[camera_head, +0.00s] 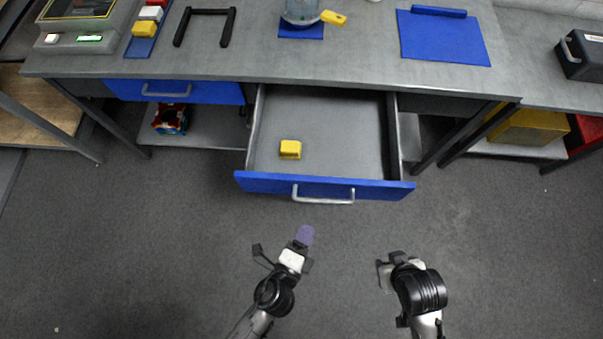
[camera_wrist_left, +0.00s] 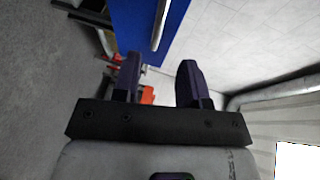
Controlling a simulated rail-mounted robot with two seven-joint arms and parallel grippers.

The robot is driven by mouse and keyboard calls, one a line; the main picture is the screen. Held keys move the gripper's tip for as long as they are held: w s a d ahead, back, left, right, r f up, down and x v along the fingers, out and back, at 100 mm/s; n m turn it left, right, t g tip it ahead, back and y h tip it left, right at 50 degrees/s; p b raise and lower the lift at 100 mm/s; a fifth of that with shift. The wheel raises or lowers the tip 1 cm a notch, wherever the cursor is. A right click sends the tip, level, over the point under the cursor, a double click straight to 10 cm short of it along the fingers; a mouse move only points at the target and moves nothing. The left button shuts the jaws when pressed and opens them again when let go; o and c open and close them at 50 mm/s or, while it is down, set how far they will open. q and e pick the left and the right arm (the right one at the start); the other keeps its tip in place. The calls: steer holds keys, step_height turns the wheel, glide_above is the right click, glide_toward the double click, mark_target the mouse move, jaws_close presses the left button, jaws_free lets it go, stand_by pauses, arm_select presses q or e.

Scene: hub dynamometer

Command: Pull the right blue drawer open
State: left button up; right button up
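The right blue drawer (camera_head: 225,183) is pulled out from under the workbench, with its grey inside showing. Its silver handle (camera_head: 323,199) is on the blue front. A yellow block (camera_head: 290,149) lies inside the drawer. My left gripper (camera_head: 304,236) is in front of the drawer, below the handle in the head view and apart from it. In the left wrist view its two dark fingers (camera_wrist_left: 159,78) are spread with nothing between them. A blue panel with a silver handle (camera_wrist_left: 161,25) shows beyond them. My right gripper (camera_head: 384,274) is further right, clear of the drawer; its fingers are not clear.
The left blue drawer (camera_head: 215,93) is shut. The bench top (camera_head: 265,62) holds a blue mat (camera_head: 443,38), a black frame (camera_head: 205,12) and a yellow-handled item (camera_head: 333,18). Table legs stand on both sides. The floor in front (camera_head: 150,250) is clear.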

arm_select(q)
steer(key=shift+v, duration=1.3)
steer(key=shift+w, duration=0.1)
steer(key=s+a+f+n+g+y, duration=0.1)
steer(key=a+f+n+g+y, duration=0.25)
steer(key=a+n, duration=0.35)
steer(key=s+a+f+n+g+y, duration=0.1)
steer(key=a+f+n+g+y, duration=0.2)
steer(key=n, duration=0.5)
steer(key=s+a+r+n+g+p, duration=0.1)
steer(key=a+r+n+g, duration=0.15)
steer(key=a+r, duration=0.3)
steer(key=s+a+r+n+g+p, duration=0.1)
steer(key=s+a+r+n, duration=0.1)
steer(key=a+r+n, duration=0.3)
step_height(320, 180, up, 37)
steer(key=a+m+p, duration=0.1)
steer(key=m+p, duration=0.1)
steer(key=p, duration=3.6)
steer(key=shift+s, duration=0.15)
